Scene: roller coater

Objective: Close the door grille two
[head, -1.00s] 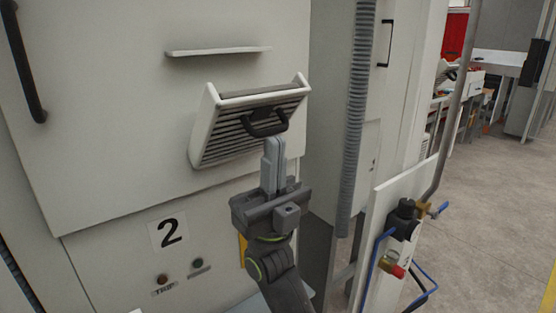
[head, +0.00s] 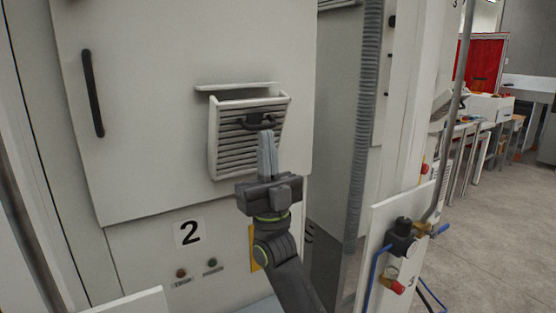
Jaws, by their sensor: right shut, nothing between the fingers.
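A dark handle (head: 246,123) sits near the top of the grille. My right gripper (head: 266,140) is shut and empty, its fingertips at the handle and in front of the slats; I cannot tell whether they touch. The fingers hide part of the grille's right side. My left gripper is not in view.
A long black door handle (head: 93,94) is at the left of the cabinet door. A grey corrugated hose (head: 360,150) runs down at the right. A panel with a valve (head: 402,240) and blue tubing stands at the lower right. Open floor (head: 490,230) lies beyond.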

